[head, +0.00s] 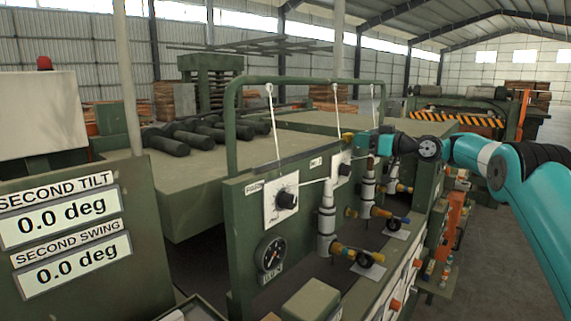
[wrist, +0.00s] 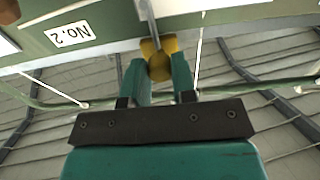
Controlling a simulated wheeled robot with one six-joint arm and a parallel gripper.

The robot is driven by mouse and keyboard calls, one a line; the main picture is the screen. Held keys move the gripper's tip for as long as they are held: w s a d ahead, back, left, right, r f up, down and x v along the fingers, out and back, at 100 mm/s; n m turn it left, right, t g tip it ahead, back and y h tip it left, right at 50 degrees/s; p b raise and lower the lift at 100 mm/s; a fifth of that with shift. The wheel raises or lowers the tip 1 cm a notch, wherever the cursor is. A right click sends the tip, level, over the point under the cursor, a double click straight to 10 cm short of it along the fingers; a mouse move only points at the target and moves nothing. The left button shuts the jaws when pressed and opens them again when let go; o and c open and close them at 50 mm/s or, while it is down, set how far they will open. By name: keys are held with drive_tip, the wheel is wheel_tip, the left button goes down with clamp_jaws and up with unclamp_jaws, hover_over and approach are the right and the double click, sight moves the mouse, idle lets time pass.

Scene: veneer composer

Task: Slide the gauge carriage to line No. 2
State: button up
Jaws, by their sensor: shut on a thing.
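In the head view my gripper (head: 362,142) is at the top of the green machine panel, to the right of a small white plate (head: 316,162) that seems to read No. 2. In the wrist view, which is upside down, my gripper (wrist: 163,70) is shut on a yellow knob (wrist: 157,46), probably the handle of the gauge carriage. A thin grey rod shows beside the knob. The No. 2 plate (wrist: 70,34) is on the green panel, apart from the knob to the left. The rest of the carriage and any line mark cannot be made out.
Grey valve posts (head: 326,222) with coloured handles stand in front of the panel. A dial box (head: 281,200) and a round gauge (head: 270,254) are further left.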

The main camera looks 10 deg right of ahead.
drive_tip(key=shift+w+d+p, duration=0.4)
drive_tip(key=shift+w+d, duration=0.3)
drive_tip(key=shift+d, duration=0.05)
drive_tip(key=o, duration=0.9)
drive_tip(key=shift+s+d, duration=0.1)
drive_tip(key=shift+b+v, duration=2.4)
drive_tip(key=shift+b, duration=0.3)
